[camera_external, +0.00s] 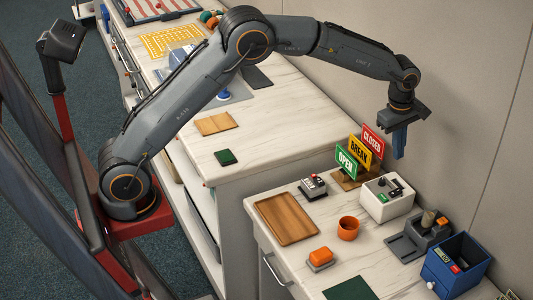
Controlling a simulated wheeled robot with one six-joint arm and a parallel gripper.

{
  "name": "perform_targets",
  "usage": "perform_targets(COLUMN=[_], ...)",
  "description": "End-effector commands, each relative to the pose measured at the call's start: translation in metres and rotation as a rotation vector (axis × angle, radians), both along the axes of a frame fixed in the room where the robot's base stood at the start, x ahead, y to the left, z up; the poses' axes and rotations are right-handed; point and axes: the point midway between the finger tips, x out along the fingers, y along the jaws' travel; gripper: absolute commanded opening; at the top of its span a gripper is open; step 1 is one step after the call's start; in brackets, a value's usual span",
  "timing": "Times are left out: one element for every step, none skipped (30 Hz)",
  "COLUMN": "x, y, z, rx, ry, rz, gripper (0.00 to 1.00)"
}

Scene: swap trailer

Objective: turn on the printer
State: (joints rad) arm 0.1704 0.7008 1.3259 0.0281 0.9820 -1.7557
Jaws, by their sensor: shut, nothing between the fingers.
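No device carries a label that I can read as printer. A white box (387,200) with black controls and a small green spot on top stands on the lower counter near the wall. The exact height is hard to tell.
Green, yellow and red signs (360,148) stand close left of my gripper. A small device with a red button (313,187), a wooden tray (287,219), an orange cup (348,228), an orange-topped block (320,257) and a grey device (420,238) crowd the lower counter. The wall is close behind.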

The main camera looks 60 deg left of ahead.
Motion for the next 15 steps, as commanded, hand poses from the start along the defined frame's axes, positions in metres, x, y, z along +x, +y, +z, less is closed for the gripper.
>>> perform_targets(x=[0.0032, 0.0048, 0.0068, 0.0082, 0.0094, 0.0107, 0.0113, 0.0115, 0.0115, 0.0113, 0.0111, 0.0110, 0.0110, 0.0110, 0.0110], y=[-0.0002, -0.0003, -0.0005, -0.0006, -0.0007, -0.0007, -0.0008, -0.0008, -0.0008, -0.0008, -0.0008, -0.0008, -0.0008, -0.0008, -0.0008], z=[-0.0022, -0.0024, -0.0024, -0.0022, -0.0017, -0.0011, -0.0005, 0.0001, 0.0010, 0.0014, 0.0019, 0.0022, 0.0023, 0.0024, 0.0024], rx=[0.000, 0.000, -0.001, -0.001, -0.001, -0.001, -0.001, -0.001, -0.001, -0.001, -0.001, -0.001, -0.001, -0.001, -0.001], ry=[-0.002, -0.002, -0.003, -0.003, -0.003, -0.003, -0.003, -0.003, -0.003, -0.003, -0.003, -0.003, -0.003, -0.003, -0.003], rz=[0.000, 0.000, 0.000, 0.000, 0.000, 0.000, 0.000, 0.000, 0.000, 0.000, 0.000, 0.000, 0.000, 0.000, 0.000], gripper=[0.00, 0.00, 0.00, 0.00, 0.00, 0.00, 0.00, 0.00, 0.00, 0.00, 0.00, 0.00, 0.00, 0.00, 0.00])
